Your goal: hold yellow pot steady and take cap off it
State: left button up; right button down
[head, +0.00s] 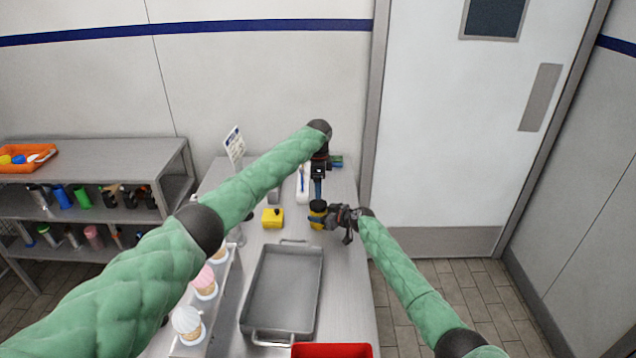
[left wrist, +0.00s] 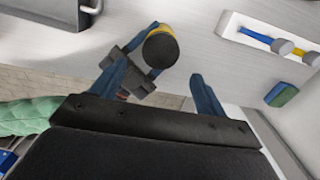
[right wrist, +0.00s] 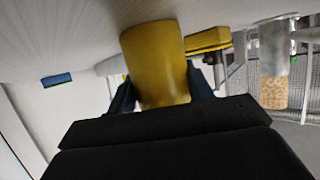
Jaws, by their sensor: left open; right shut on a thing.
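The yellow pot (head: 317,224) stands on the steel table with a dark round cap (head: 318,204) on top. My right gripper (head: 326,216) is shut on the pot's side from the right. In the right wrist view the yellow pot (right wrist: 155,55) sits between its fingers. My left gripper (head: 318,190) is open above and just behind the pot, fingers pointing down. In the left wrist view the dark cap (left wrist: 160,48) lies just beyond the gap between the open fingers (left wrist: 158,80), apart from them. Part of the pot is hidden by the cap there.
A yellow block (head: 272,218) stands left of the pot. A grey metal tray (head: 262,300) lies in front, with a red container (head: 330,351) nearer. A white holder with tools (head: 302,190) and a green-blue sponge (head: 337,161) are at the back. Ice-cream cones (head: 205,288) stand at left.

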aim_at(319, 204)
pick_arm(q)
notch_tip(319, 204, down, 7)
jog(key=shift+f, duration=0.15)
dwell(0.4)
jog(key=c, duration=1)
jog(key=shift+d, duration=0.1)
jog(key=n, duration=0.3)
jog(key=shift+s, duration=0.1)
